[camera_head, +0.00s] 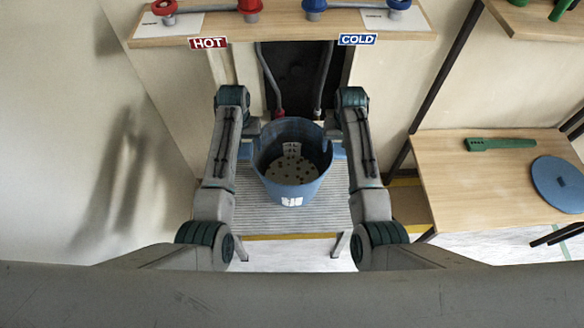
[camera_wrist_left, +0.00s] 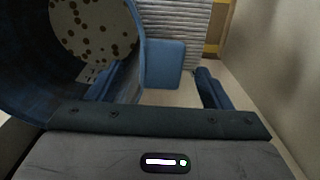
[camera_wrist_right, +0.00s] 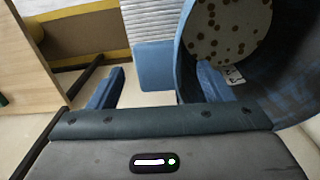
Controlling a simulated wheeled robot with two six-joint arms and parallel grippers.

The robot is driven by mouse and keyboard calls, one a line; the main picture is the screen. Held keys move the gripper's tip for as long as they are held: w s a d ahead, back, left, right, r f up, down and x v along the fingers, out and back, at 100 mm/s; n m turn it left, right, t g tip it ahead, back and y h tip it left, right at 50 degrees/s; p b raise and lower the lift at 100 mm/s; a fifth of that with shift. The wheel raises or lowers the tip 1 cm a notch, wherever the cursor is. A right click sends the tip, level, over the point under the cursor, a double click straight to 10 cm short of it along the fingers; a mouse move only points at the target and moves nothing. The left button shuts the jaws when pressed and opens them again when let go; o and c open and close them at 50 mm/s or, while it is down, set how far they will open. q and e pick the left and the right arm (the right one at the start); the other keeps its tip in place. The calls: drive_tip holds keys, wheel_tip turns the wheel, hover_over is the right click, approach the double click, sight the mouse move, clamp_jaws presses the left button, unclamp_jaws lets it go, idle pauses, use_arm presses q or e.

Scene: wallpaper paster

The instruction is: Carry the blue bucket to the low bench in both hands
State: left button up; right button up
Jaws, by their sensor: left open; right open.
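The blue bucket (camera_head: 292,190) is upright over a grey ribbed low stand (camera_head: 260,222); I cannot tell from above whether its base rests there. Dark spots dot its pale inner bottom. My left gripper (camera_wrist_left: 158,88) is open, its blue fingers to either side of the bucket's left side tab (camera_wrist_left: 165,62). My right gripper (camera_wrist_right: 153,86) is open likewise, with the right side tab (camera_wrist_right: 154,66) between its fingers. Neither gripper is closed on a tab. In the head view the fingertips are mostly hidden beside the bucket. I cannot tell which surface is the low bench.
Behind the bucket hang grey hoses (camera_head: 268,80) under a wooden shelf (camera_head: 270,36) with HOT and COLD signs. A wooden table (camera_head: 450,190) at the right carries a green tool (camera_head: 500,144) and a blue round disc (camera_head: 560,184). A plain wall closes the left side.

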use_arm(q)
drive_tip(key=shift+f, duration=0.55)
use_arm(e)
drive_tip(key=shift+f, duration=0.6)
use_arm(q)
clamp_jaws()
use_arm(e)
clamp_jaws()
use_arm(q)
drive_tip(key=shift+r, duration=0.1)
use_arm(e)
drive_tip(key=shift+r, duration=0.1)
